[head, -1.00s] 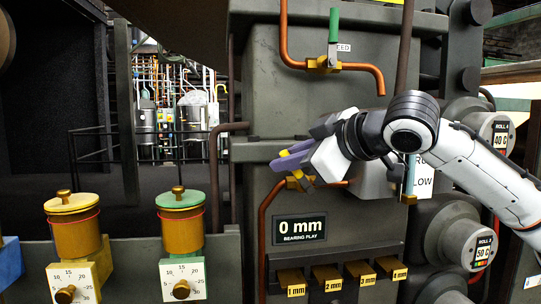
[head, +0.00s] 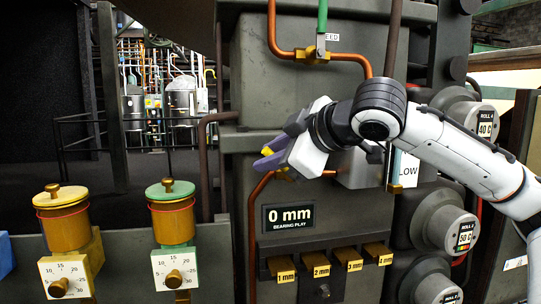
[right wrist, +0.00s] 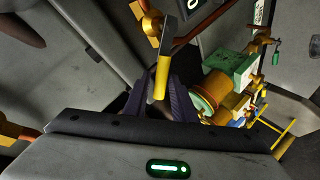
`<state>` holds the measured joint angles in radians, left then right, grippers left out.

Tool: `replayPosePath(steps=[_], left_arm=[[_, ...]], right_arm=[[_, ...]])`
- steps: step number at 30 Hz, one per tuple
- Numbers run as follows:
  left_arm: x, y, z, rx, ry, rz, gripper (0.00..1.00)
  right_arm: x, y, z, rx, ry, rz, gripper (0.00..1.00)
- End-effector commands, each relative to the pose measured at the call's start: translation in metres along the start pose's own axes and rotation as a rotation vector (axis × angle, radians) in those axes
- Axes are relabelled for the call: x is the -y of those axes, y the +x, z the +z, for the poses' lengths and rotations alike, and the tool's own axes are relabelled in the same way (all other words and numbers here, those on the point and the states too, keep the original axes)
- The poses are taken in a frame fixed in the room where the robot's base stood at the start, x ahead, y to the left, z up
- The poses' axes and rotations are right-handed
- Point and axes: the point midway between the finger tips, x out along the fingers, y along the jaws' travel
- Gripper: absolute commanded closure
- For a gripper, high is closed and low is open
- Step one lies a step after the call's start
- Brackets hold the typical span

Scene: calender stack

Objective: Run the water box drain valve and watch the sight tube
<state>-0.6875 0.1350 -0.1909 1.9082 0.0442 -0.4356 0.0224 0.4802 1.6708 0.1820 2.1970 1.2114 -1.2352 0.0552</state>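The grey water box (head: 260,85) stands in the middle of the head view. My right gripper (head: 263,160) is at its lower front, beside a small brass valve (head: 286,174) that it partly hides. In the right wrist view, a yellow-tipped lever (right wrist: 161,78) on a brass valve body (right wrist: 148,18) shows between its two purple fingers (right wrist: 158,98). The fingers look apart, with no clear grip on the lever. The sight tube (head: 391,160), with a brass lower end, hangs to the right, partly behind my arm. My left gripper is not in view.
A green-handled feed valve (head: 314,52) on a copper pipe is above. A "0 mm" display (head: 288,217) and several numbered brass keys (head: 318,265) sit below. Two oil cups (head: 62,210) with dials stand at left. Roll gauges (head: 452,232) are at right.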

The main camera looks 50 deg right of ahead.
Motion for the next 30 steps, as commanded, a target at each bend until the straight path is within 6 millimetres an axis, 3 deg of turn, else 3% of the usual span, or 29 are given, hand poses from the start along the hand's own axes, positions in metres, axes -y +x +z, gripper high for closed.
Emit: replayPosePath(steps=[13,17,24,30], left_arm=[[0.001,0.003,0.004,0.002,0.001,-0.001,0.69],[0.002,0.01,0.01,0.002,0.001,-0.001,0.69],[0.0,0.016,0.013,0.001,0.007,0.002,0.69],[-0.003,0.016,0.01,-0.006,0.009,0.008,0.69]], right_arm=[[0.0,-0.007,0.0,-0.003,0.002,0.002,0.68],[0.001,-0.025,0.001,-0.007,0.002,0.003,0.68],[0.0,-0.074,0.0,-0.004,0.001,0.005,0.68],[0.0,-0.098,0.0,-0.001,0.001,0.001,0.68]])
